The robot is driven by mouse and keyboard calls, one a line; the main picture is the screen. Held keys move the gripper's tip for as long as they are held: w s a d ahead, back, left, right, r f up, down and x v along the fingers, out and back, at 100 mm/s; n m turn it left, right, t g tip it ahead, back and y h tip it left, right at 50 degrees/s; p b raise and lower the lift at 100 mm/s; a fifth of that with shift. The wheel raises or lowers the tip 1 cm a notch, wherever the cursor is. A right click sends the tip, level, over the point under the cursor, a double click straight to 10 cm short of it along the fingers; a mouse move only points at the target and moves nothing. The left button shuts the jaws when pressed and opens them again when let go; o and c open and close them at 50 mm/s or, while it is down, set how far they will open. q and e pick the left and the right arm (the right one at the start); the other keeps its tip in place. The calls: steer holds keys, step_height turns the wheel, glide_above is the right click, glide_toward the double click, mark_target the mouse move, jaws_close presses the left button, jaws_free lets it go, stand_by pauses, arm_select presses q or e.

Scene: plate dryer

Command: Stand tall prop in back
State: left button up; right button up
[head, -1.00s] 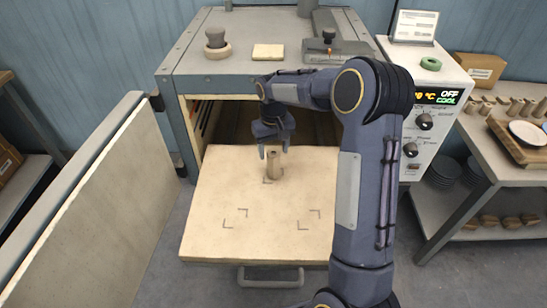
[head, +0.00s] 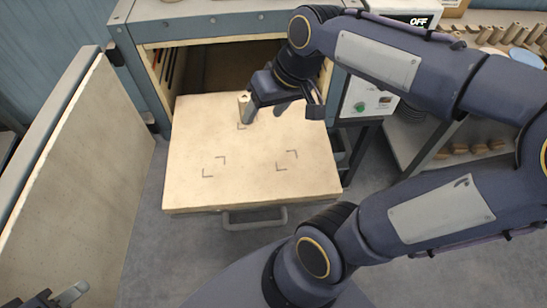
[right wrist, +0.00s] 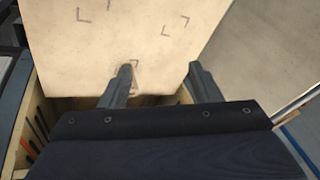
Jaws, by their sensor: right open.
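In the right wrist view, the open fingers (right wrist: 158,76) reach over the board, and the near-left finger covers most of the back mark. My left gripper (head: 58,295) shows only partly at the bottom left corner; its opening is unclear.
Two sets of front corner marks (head: 214,167) on the board are bare. The dryer cabinet (head: 215,30) stands behind, with its door (head: 70,150) open at left. A bench with wooden pieces (head: 490,35) is at back right.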

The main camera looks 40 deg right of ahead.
steer(key=s+a+f+t+y, duration=0.1)
steer(key=s+a+f, duration=0.3)
steer(key=s, duration=0.5)
steer(key=shift+s+a+t, duration=0.15)
steer(key=shift+a+t, duration=0.25)
steer(key=shift+a, duration=0.1)
steer(key=shift+f, duration=0.1)
